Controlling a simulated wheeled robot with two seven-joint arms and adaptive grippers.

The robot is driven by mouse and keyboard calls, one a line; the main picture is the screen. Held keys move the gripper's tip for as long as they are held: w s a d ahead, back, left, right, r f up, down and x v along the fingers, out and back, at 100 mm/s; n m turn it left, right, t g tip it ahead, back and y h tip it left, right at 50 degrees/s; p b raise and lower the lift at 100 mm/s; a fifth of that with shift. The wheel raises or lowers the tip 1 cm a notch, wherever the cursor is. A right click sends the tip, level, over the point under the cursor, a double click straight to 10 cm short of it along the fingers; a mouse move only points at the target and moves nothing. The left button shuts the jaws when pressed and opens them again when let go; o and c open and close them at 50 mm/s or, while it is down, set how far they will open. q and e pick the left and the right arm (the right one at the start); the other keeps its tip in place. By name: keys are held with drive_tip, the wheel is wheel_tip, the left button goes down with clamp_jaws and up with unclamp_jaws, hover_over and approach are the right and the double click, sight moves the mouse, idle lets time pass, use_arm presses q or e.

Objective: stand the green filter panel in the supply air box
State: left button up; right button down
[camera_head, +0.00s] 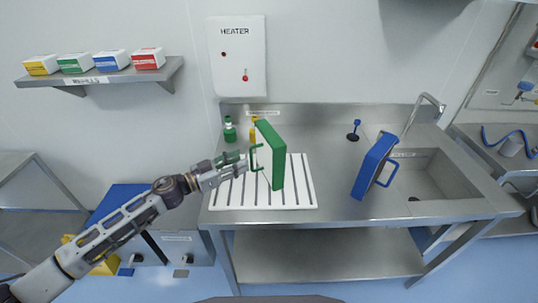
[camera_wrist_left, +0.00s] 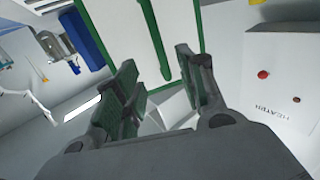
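The green filter panel (camera_head: 271,155) stands upright, slightly tilted, over the white slotted rack (camera_head: 305,190) on the steel bench. Its green handle (camera_head: 256,157) faces left. My left gripper (camera_head: 243,162) is at the handle side. In the left wrist view its two fingers (camera_wrist_left: 163,92) are apart, with the green handle bar (camera_wrist_left: 155,40) ahead of the gap and the panel's pale face (camera_wrist_left: 118,30) behind it; I see no grip on it. I cannot read any label naming the supply air box. My right gripper is not in view.
A blue panel with a handle (camera_head: 372,165) leans by the sink (camera_head: 430,178). Green (camera_head: 229,130) and yellow (camera_head: 253,130) bottles stand behind the rack. A heater box (camera_head: 237,57) hangs on the wall. A labelled grey cabinet (camera_head: 190,255) is below left. The bench between rack and blue panel is clear.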

sight(252, 153)
use_arm(q)
drive_tip(key=shift+w+d, duration=0.2)
drive_tip(key=shift+d, duration=0.15)
drive_tip(key=shift+r+p+x, duration=0.1)
drive_tip(key=shift+p+x, duration=0.15)
drive_tip(key=shift+x, duration=1.05)
drive_tip(key=shift+r+p+x, duration=0.15)
drive_tip(key=shift+p+x, duration=0.1)
drive_tip(key=shift+x, duration=1.05)
drive_tip(key=shift+w+a, duration=0.1)
drive_tip(key=shift+c, duration=0.4)
